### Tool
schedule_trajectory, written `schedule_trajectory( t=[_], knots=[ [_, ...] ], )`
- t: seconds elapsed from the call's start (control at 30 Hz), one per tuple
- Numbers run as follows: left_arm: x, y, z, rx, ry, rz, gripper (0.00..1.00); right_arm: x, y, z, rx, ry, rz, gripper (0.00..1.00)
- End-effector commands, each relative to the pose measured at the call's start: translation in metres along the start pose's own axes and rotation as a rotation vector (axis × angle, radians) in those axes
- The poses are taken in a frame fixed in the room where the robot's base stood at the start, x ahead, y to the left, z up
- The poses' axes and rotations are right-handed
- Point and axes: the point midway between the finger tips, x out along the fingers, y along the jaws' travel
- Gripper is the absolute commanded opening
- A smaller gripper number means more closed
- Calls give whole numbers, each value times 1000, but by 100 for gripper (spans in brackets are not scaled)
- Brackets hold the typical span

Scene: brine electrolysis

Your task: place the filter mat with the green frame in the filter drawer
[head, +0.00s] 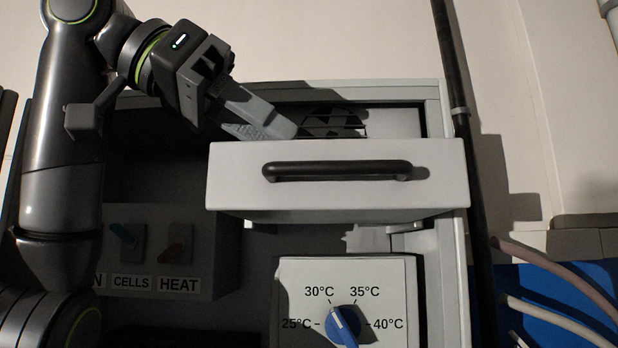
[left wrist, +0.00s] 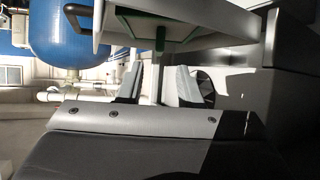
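The filter drawer (head: 335,200) is pulled out of the grey cabinet, with a black bar handle on its front. The drawer also shows at the top of the left wrist view (left wrist: 225,42). There, green edging of the filter mat's frame (left wrist: 160,38) shows within the drawer's outline; most of the mat is hidden. My left gripper (head: 268,122) is over the drawer's left rear, behind its front panel. Its fingers (left wrist: 162,88) stand apart in the wrist view. A pale narrow strip shows between them, with gaps on both sides. My right gripper is out of view.
Below the drawer is a temperature dial (head: 343,325) on a pale panel. Switches labelled CELLS and HEAT (head: 150,255) are at lower left. A dark vertical pipe (head: 458,110) runs right of the cabinet. A blue tank (left wrist: 62,42) shows in the wrist view.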

Motion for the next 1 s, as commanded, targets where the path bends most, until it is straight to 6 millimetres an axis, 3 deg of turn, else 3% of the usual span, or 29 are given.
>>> schedule_trajectory(
  t=[0.13,0.3,1.0],
  knots=[
    [-25,0,-2,1,2,0,32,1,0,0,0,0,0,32],
    [-38,0,-1,1,0,1,32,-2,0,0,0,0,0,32],
    [-39,0,0,1,0,1,32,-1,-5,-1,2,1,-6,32]
  ],
)
